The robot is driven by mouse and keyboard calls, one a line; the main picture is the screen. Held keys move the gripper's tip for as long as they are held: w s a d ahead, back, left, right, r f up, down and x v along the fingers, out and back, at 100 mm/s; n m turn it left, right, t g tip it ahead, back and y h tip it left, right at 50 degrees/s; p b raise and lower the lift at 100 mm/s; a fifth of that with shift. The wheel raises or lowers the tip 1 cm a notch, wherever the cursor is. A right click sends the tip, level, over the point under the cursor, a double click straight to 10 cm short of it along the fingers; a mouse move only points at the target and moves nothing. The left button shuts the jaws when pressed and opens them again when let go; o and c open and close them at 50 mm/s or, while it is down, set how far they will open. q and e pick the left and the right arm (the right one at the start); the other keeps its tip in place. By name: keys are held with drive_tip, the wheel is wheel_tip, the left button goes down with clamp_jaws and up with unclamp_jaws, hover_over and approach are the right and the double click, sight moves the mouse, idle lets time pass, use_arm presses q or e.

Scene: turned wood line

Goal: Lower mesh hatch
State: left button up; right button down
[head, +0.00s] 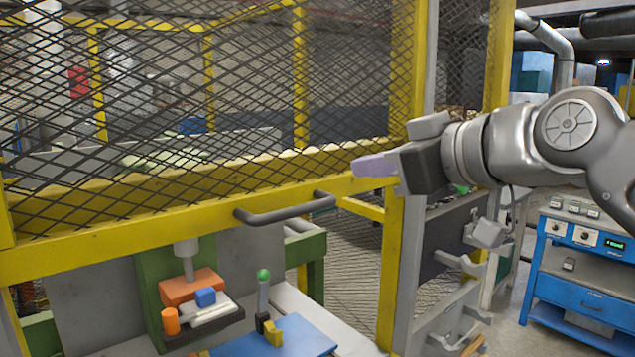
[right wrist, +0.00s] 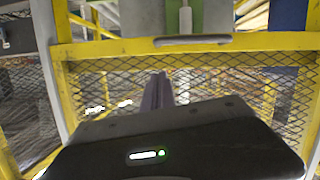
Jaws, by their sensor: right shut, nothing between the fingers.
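The mesh hatch (head: 200,212) is a yellow frame with dark wire mesh, and it fills the upper left of the head view. A grey bar handle (head: 285,208) is fixed to its lower rail. The hatch is raised, with an open gap below the rail. My right gripper (head: 368,166) is shut and empty, with purple fingers pointing left, near the right end of the rail and apart from the handle. In the right wrist view, the fingers (right wrist: 158,92) point toward the yellow rail (right wrist: 110,48), and the handle (right wrist: 192,40) shows beyond them. My left gripper is not in view.
Below the hatch, a machine holds an orange block (head: 192,286) over a dark tray. A green-topped lever (head: 263,290) stands by a blue plate (head: 290,338). A yellow post (head: 400,260) with grey brackets stands at the right. A blue control bench (head: 580,260) is farther right.

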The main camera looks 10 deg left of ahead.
drive_tip(key=shift+s+d+r, duration=0.15)
drive_tip(key=shift+s+r, duration=0.15)
drive_tip(key=shift+r, duration=0.25)
drive_tip(key=shift+s+d+r, duration=0.1)
drive_tip(key=shift+s+r, duration=0.2)
drive_tip(key=shift+r, duration=0.2)
drive_tip(key=shift+w+a, duration=0.1)
drive_tip(key=p, duration=0.4)
hover_over(315, 184)
drive_tip(key=s+d, duration=0.2)
drive_tip(key=s, duration=0.1)
wheel_tip(315, 184, down, 2)
drive_tip(key=shift+d+f, duration=0.15)
drive_tip(key=f, duration=0.3)
drive_tip(key=shift+d, duration=0.3)
drive_tip(key=shift+d+f, duration=0.15)
drive_tip(key=shift+f, duration=0.1)
drive_tip(key=shift+w+f, duration=0.1)
drive_tip(key=shift+f, duration=0.2)
drive_tip(key=shift+b, duration=0.3)
